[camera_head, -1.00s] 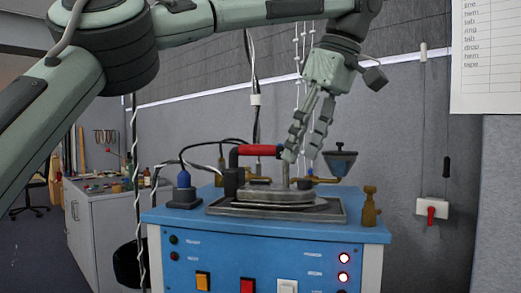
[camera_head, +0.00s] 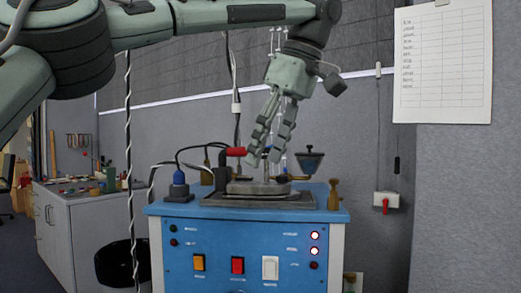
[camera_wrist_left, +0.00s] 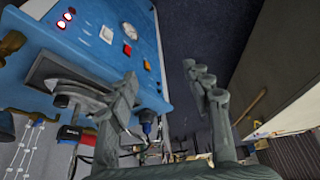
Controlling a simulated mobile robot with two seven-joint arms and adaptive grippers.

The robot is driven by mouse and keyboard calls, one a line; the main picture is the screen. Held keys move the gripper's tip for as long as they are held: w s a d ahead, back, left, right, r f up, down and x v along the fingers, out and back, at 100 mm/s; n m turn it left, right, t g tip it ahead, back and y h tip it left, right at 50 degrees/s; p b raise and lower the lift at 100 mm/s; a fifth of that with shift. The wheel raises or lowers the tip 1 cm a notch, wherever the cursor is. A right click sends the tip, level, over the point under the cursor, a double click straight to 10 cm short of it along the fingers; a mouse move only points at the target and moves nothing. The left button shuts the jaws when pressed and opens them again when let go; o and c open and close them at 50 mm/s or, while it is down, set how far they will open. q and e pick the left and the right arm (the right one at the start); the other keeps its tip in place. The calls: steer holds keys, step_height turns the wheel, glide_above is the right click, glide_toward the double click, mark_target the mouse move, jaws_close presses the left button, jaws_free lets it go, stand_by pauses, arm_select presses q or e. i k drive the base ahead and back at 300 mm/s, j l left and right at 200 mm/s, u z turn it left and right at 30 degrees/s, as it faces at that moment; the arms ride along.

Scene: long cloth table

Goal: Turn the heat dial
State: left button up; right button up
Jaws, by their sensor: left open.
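The blue heating machine (camera_head: 187,255) stands in the middle of the head view. Its front panel has several switches and lamps; no heat dial can be made out there, and the panel's lower part is cut off. In the left wrist view a round white dial or gauge (camera_wrist_left: 128,30) shows on the blue panel (camera_wrist_left: 88,45); I cannot tell which it is. My left gripper (camera_head: 264,158) is open and empty. My right gripper is not in view.
A metal plate (camera_head: 228,200) with a round grey block (camera_head: 258,187) sits on the machine top. A brass fitting (camera_head: 333,195) and blue-capped plug (camera_head: 179,184) stand near its edges. A grey cabinet (camera_head: 85,235) is left; a red wall switch (camera_head: 386,206) is right.

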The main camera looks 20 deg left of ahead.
mark_target(279, 178)
steer(key=i+j, duration=0.15)
steer(key=i, duration=1.1)
